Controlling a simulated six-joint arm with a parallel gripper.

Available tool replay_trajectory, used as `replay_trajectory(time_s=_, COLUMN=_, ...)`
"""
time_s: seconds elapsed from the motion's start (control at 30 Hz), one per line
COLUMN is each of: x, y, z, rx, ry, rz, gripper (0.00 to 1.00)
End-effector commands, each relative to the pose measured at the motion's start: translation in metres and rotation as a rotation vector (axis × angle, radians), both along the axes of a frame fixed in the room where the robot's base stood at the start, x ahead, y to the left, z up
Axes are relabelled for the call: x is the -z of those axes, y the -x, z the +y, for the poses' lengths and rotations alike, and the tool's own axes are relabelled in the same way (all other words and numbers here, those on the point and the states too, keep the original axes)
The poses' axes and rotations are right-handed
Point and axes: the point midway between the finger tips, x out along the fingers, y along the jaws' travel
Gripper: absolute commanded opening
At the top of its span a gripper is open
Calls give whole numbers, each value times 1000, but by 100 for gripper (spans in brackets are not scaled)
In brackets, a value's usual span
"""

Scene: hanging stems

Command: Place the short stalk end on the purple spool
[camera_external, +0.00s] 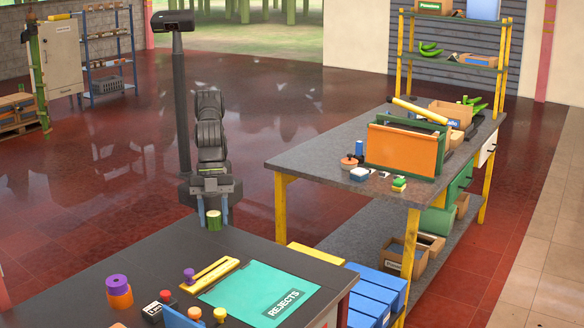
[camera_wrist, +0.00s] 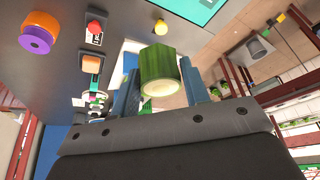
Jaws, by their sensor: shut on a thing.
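My gripper (camera_external: 213,212) is shut on the short stalk end (camera_external: 214,222), a green cylinder with a pale cut face. It holds the stalk at the far edge of the dark table. In the wrist view the stalk end (camera_wrist: 165,68) sits between the blue fingers of my gripper (camera_wrist: 164,82), its pale face toward the camera. The purple spool (camera_external: 117,283) stands on top of an orange cylinder at the table's left, away from the stalk. In the wrist view the purple spool (camera_wrist: 36,39) is at upper left, with nothing on it.
The dark table (camera_external: 110,265) also bears a teal REJECTS mat (camera_external: 245,285), a yellow rail (camera_external: 215,276), a small purple knob (camera_external: 189,275) and a red-buttoned box (camera_external: 153,310). Yellow knobs and a blue piece stand at the front. A grey workbench (camera_external: 330,150) stands at right.

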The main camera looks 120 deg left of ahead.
Motion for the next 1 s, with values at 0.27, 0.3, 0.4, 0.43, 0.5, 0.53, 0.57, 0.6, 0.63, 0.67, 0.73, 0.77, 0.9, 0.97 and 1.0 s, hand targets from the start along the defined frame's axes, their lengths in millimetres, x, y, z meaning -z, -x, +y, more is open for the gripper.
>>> replay_trajectory(time_s=0.27, x=14, y=122, z=-100, rx=146, ry=-1, rz=-1, gripper=19)
replay_trajectory(time_s=0.3, x=16, y=140, z=-111, rx=166, ry=-1, rz=-1, gripper=19)
replay_trajectory(time_s=0.4, x=21, y=187, z=-139, rx=214, ry=-1, rz=0, gripper=19)
replay_trajectory(time_s=0.43, x=22, y=201, z=-146, rx=228, ry=-1, rz=0, gripper=19)
replay_trajectory(time_s=0.5, x=25, y=231, z=-160, rx=259, ry=0, rz=-1, gripper=19)
replay_trajectory(time_s=0.53, x=26, y=243, z=-166, rx=269, ry=0, rz=-1, gripper=19)
replay_trajectory(time_s=0.57, x=27, y=254, z=-171, rx=280, ry=0, rz=-1, gripper=19)
replay_trajectory(time_s=0.6, x=29, y=267, z=-176, rx=293, ry=0, rz=-1, gripper=19)
replay_trajectory(time_s=0.63, x=29, y=276, z=-180, rx=302, ry=0, rz=-1, gripper=19)
replay_trajectory(time_s=0.67, x=30, y=284, z=-183, rx=310, ry=0, rz=-2, gripper=19)
replay_trajectory(time_s=0.73, x=32, y=300, z=-188, rx=323, ry=0, rz=-2, gripper=19)
replay_trajectory(time_s=0.77, x=32, y=305, z=-190, rx=328, ry=0, rz=-1, gripper=19)
replay_trajectory(time_s=0.9, x=37, y=312, z=-195, rx=337, ry=-1, rz=-2, gripper=19)
replay_trajectory(time_s=0.97, x=42, y=305, z=-196, rx=338, ry=-2, rz=-1, gripper=19)
replay_trajectory(time_s=1.0, x=47, y=297, z=-196, rx=337, ry=-2, rz=0, gripper=19)
